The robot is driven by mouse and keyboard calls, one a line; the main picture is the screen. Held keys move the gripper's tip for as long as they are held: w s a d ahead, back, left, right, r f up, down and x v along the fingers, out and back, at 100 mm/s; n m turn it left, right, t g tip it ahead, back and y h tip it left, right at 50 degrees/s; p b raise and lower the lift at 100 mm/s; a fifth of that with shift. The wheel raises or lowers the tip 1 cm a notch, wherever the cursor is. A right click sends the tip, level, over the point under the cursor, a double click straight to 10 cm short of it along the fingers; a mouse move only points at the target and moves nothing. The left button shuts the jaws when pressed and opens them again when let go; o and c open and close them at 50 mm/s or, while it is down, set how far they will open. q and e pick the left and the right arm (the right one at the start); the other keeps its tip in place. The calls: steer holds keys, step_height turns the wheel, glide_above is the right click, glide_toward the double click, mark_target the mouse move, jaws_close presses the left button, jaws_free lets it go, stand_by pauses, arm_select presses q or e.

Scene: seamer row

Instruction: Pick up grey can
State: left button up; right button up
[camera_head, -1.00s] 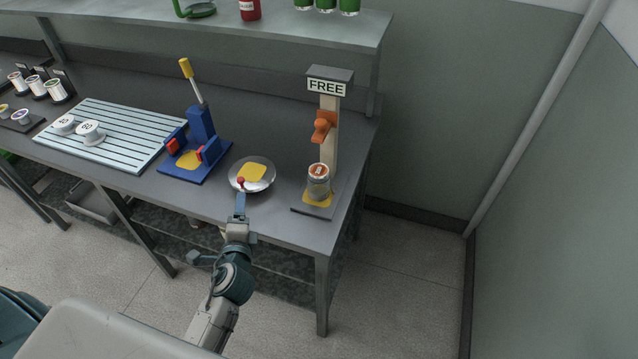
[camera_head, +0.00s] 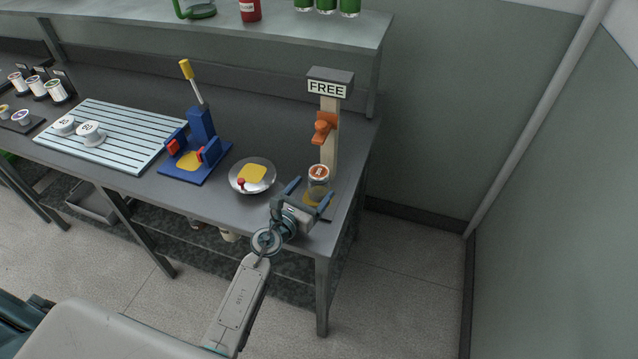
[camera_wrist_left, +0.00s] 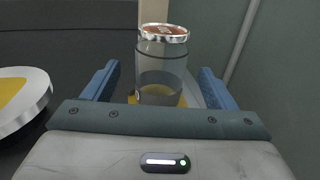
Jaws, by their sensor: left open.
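The grey can (camera_head: 318,182) stands upright on the yellow pad at the foot of the post marked FREE. It has a clear grey body and an orange-brown lid with a silver rim. My left gripper (camera_head: 308,192) is open just in front of it. In the left wrist view the can (camera_wrist_left: 162,65) stands ahead, between the lines of the two blue fingers of my left gripper (camera_wrist_left: 160,85). I cannot tell whether the fingertips reach its sides. In the head view the gripper hides the can's lower part. My right gripper is not in view.
The FREE post (camera_head: 329,130) with an orange clamp rises right behind the can. A round silver dish (camera_head: 266,186) with a yellow patch lies to its left, then a blue press (camera_head: 200,125) with a yellow-tipped lever. The table's right edge is close.

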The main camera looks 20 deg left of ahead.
arm_select(q)
steer(key=x, duration=0.6)
steer(key=shift+d+f, duration=0.1)
steer(key=shift+f, duration=0.05)
steer(key=shift+c, duration=1.1)
steer(key=c, duration=0.9)
